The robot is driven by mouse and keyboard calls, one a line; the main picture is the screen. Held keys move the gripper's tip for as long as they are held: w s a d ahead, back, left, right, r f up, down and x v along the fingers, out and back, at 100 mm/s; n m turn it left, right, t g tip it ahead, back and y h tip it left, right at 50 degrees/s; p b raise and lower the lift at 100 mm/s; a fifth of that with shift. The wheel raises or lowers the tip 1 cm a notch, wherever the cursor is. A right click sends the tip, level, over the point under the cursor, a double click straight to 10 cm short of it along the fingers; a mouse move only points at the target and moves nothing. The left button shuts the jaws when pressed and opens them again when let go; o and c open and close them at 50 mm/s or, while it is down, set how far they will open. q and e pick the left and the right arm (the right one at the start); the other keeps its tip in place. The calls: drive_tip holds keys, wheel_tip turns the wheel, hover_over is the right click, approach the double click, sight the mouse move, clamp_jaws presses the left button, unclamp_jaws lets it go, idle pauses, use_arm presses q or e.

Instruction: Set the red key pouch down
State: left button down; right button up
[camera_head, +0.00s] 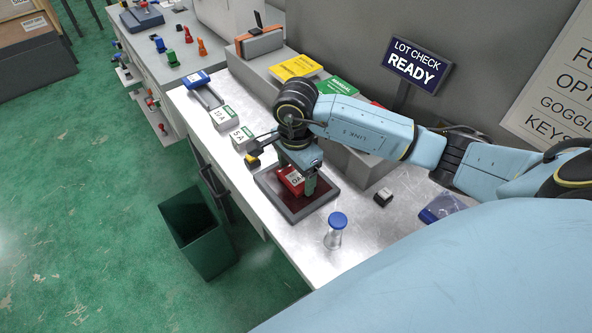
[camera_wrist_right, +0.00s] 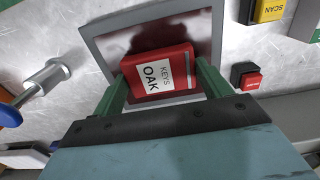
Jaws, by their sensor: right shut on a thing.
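The red key pouch (camera_head: 291,181) has a white label that reads "KEYS OAK" in the right wrist view (camera_wrist_right: 160,72). My right gripper (camera_wrist_right: 163,85) is shut on it, with one green finger at each side. The pouch is over the dark red surface of a grey-rimmed tray (camera_head: 285,207), whose rim also shows in the right wrist view (camera_wrist_right: 94,38). I cannot tell whether the pouch touches the tray surface. The wrist partly hides the pouch in the head view. My left gripper is not in view.
White boxes (camera_head: 242,138) line the bench's left edge. A sign (camera_head: 418,64) reads "LOT CHECK READY". A green bin (camera_head: 200,235) stands on the floor.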

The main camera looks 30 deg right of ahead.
sight(296, 176)
drive_tip(key=shift+f, duration=0.25)
drive_tip(key=o, duration=1)
drive_tip(key=shift+r, duration=0.1)
wheel_tip(296, 176, up, 12)
drive_tip(key=shift+r, duration=0.2)
